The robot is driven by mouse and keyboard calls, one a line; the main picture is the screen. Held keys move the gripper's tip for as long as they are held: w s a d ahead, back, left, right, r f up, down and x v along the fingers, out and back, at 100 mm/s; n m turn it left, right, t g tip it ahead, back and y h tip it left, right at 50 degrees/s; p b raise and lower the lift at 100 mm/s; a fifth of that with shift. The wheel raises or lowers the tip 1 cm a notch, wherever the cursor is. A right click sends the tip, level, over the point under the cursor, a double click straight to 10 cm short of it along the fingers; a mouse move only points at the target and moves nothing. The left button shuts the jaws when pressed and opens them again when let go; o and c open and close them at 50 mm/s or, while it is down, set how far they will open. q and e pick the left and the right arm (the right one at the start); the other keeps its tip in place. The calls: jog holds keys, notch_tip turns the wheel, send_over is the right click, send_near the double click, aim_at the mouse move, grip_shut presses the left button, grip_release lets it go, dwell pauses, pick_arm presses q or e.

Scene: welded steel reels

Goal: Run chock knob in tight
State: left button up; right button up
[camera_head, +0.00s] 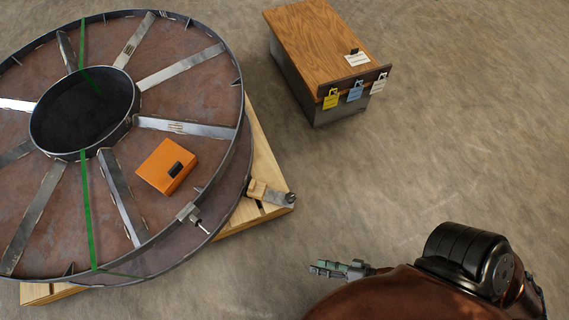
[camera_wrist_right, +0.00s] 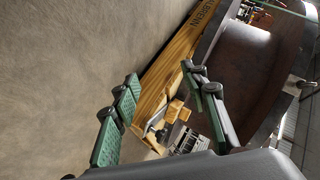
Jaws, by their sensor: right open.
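The chock is a pale wooden block (camera_head: 257,190) with a grey metal plate on the pallet's corner, against the lower edge of the big steel reel (camera_head: 195,75). A small dark knob (camera_head: 291,198) sits at the plate's outer end. My left gripper is out of view.
An orange box (camera_head: 168,166) lies on the reel, and a clamp (camera_head: 188,212) with a screw is on its rim. The wooden pallet (camera_head: 265,160) juts out beneath. A wood-topped cabinet (camera_head: 322,38) with coloured tags stands at the back. Floor right of the pallet is clear.

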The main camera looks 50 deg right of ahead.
jog(key=w+d+f+m+t, duration=0.1)
jog(key=w+d+m+t, duration=0.1)
jog(key=w+m, duration=0.4)
jog(key=m+t+h+p, duration=0.2)
jog(key=m+t+h, duration=0.25)
jog(key=m, duration=1.85)
send_near(294, 201)
jog(key=shift+h, duration=0.45)
jog(key=w, duration=0.5)
jog(key=shift+w, duration=0.15)
jog(key=w+b, duration=0.1)
jog(key=w, duration=0.6)
jog(key=w+d+b, duration=0.1)
jog(key=w, duration=0.3)
jog(key=shift+f+b, duration=0.1)
jog(key=shift+b, duration=0.25)
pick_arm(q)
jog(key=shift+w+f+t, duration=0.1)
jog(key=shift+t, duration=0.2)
pick_arm(e)
jog(key=shift+w+d, duration=0.1)
jog(key=shift+w, duration=0.5)
jog(key=shift+c, duration=0.7)
jog(key=shift+s, duration=0.1)
grip_shut()
